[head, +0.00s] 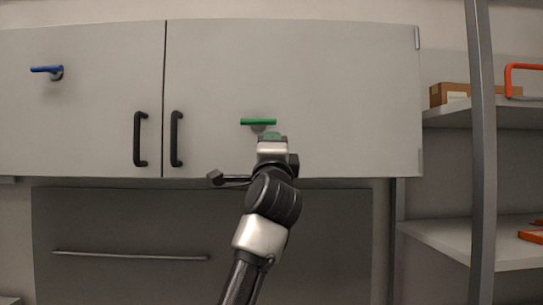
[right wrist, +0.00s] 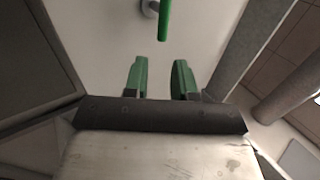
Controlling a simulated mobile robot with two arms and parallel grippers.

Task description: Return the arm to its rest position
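My right arm reaches up from the bottom centre of the head view. Its right gripper (head: 271,137) is just below a green lever handle (head: 258,122) on the grey cabinet front. In the right wrist view the green-tipped fingers of the right gripper (right wrist: 160,78) are apart with nothing between them. The green handle (right wrist: 165,20) is ahead of the fingertips there, with a gap between. The handle lies horizontal in the head view. My left gripper is in neither view.
The cabinet has two black pull handles (head: 140,139) (head: 176,139) and a blue lever (head: 47,70) at the upper left. Below is a dark drawer front with a bar handle (head: 130,256). A grey post (head: 482,150) and shelves (head: 480,245) with a cardboard box (head: 449,94) stand at right.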

